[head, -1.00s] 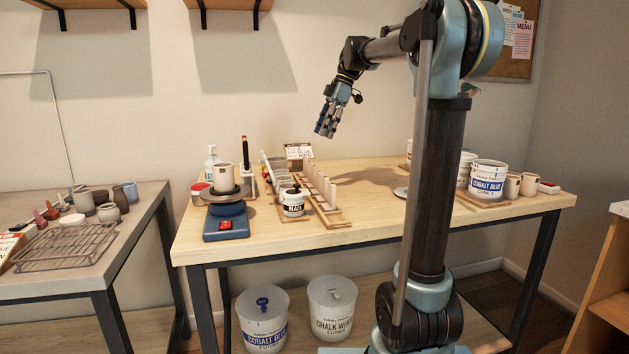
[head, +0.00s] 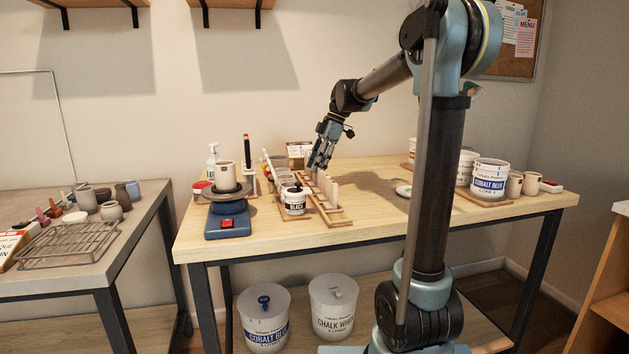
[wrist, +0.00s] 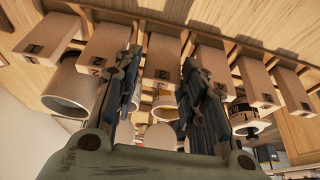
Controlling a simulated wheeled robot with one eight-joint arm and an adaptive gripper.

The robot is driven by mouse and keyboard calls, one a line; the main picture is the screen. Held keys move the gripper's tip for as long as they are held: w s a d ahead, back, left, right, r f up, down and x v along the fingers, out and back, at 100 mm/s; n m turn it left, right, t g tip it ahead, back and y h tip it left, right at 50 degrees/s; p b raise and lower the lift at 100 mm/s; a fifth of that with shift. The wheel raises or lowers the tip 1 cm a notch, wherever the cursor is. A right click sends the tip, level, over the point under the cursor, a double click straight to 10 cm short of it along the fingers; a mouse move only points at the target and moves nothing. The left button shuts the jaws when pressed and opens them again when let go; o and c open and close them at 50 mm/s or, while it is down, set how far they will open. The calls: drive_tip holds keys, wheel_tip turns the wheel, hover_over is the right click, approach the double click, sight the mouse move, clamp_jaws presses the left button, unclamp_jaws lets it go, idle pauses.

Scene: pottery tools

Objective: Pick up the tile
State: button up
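Several pale upright tiles stand in a row in a wooden rack (head: 340,222) on the middle table. In the wrist view one tile (wrist: 162,57) shows in the gap between my fingers, with other tiles on both sides of it. My gripper (head: 319,163) points down at the far end of the row. In the wrist view my gripper (wrist: 163,95) is open, with its two dark fingers apart and nothing held. Whether the fingers touch any tile cannot be told. In the head view the gripper partly hides the far tiles.
A black-labelled jar (head: 294,203) stands just left of the rack. The table between rack and tubs is mostly clear.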

drive_tip(key=shift+x, duration=1.3)
drive_tip(key=shift+d, duration=0.1)
drive_tip(key=shift+c, duration=0.3)
drive_tip(key=c, duration=0.7)
drive_tip(key=shift+o, duration=0.2)
